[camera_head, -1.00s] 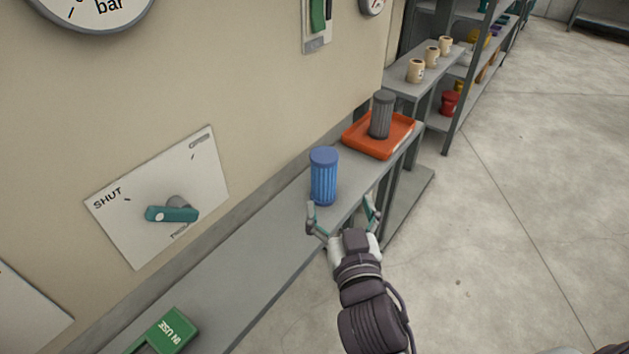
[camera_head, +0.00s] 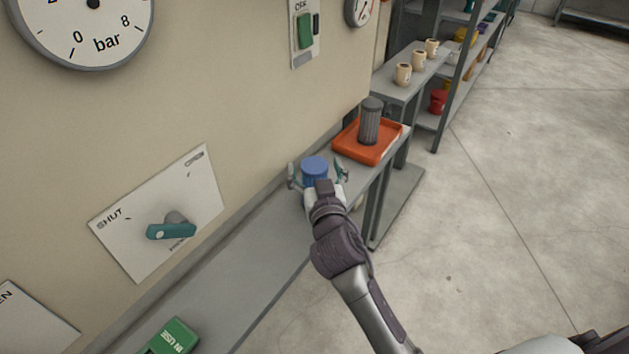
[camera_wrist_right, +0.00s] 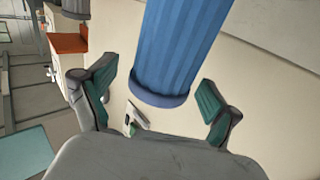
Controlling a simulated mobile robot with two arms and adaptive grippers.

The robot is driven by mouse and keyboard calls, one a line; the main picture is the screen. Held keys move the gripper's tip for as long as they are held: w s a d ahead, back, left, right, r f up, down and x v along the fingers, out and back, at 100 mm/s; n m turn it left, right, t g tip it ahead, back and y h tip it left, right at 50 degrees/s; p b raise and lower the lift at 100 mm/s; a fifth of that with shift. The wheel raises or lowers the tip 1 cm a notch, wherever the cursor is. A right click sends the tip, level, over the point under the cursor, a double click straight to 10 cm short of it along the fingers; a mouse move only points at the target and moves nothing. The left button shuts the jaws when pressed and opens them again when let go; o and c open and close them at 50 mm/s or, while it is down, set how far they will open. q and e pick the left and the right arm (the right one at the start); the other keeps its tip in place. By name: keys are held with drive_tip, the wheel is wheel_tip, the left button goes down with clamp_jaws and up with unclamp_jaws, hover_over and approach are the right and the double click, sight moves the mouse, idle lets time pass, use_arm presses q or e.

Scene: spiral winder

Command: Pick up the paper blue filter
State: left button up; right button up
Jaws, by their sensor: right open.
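The blue paper filter (camera_head: 314,170) is a ribbed cylinder with a smooth cap. It stands upright on the narrow grey shelf along the wall; in the head view my gripper and wrist hide its lower part. My right gripper (camera_head: 318,172) is open, with one finger on each side of the filter. In the right wrist view the blue filter (camera_wrist_right: 178,45) rises between the two teal-padded fingers of my right gripper (camera_wrist_right: 155,92), with visible gaps to both pads. My left gripper is in neither view.
An orange tray (camera_head: 388,148) holding a dark grey ribbed filter (camera_head: 370,122) sits just beyond on the shelf. A green "IN USE" block (camera_head: 175,338) is at the near end. A teal valve handle (camera_head: 172,231) juts from the wall panel. Open floor lies right.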

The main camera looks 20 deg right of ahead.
drive_tip(key=shift+w, duration=0.3)
drive_tip(key=shift+s, duration=0.1)
drive_tip(key=shift+c, duration=0.8)
clamp_jaws()
drive_tip(key=shift+r, duration=0.1)
